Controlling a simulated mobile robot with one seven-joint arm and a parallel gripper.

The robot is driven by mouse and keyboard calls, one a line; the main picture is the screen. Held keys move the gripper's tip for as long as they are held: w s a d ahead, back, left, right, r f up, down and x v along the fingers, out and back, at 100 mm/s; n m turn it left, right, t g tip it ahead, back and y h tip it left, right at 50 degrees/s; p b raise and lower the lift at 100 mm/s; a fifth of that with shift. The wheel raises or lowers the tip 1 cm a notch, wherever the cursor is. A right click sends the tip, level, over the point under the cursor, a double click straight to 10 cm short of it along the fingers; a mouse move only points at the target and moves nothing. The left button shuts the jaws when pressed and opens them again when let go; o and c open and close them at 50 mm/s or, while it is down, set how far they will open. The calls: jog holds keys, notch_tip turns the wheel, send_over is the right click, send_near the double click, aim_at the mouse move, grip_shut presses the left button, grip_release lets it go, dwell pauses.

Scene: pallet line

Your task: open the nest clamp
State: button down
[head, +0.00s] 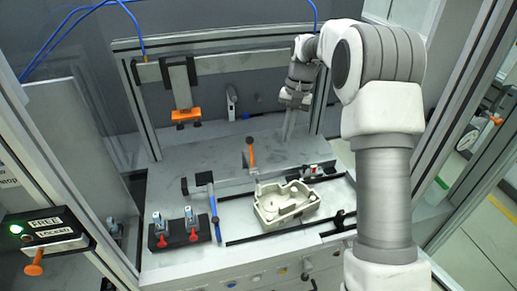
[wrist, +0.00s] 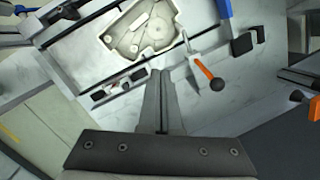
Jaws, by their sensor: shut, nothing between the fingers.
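The nest clamp has an orange lever (head: 251,155), which stands upright behind a cream cast part (head: 268,207) in the head view. In the wrist view the orange lever (wrist: 203,70) with its dark knob lies to the right of my fingers, and the cast part (wrist: 125,43) is above them. My gripper (head: 287,138) hangs above the back right of the bench, to the right of the lever and apart from it. In the wrist view my gripper (wrist: 160,74) has its fingers together with nothing between them.
A black base (head: 178,240) with two red-tipped small clamps sits at the front left. A blue bar (head: 213,210) stands beside the rails. An orange-ended tool (head: 186,115) hangs from the crossbeam. A control box (head: 45,230) with a green light is at the far left.

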aim_at(251, 146)
jog(key=s+a+r+m+t+y+b, duration=0.1)
jog(key=s+a+r+m+t+b, duration=0.15)
jog(key=s+a+m+t, duration=0.45)
jog(key=w+f+m, duration=0.1)
jog(key=w+f, duration=0.1)
jog(key=f, duration=0.1)
jog(key=w+a+f, duration=0.1)
jog(key=w+f, duration=0.2)
jog(key=w+f+m, duration=0.1)
jog(key=w+f, duration=0.1)
jog(key=f, duration=0.1)
jog(key=shift+w+a+f+m+t, duration=0.15)
jog(key=shift+w+a+m+t, duration=0.15)
jog(key=shift+w+a+t, duration=0.1)
jog(key=shift+w+a+f, duration=0.15)
jog(key=shift+w+f, duration=0.05)
jog(key=shift+w, duration=0.25)
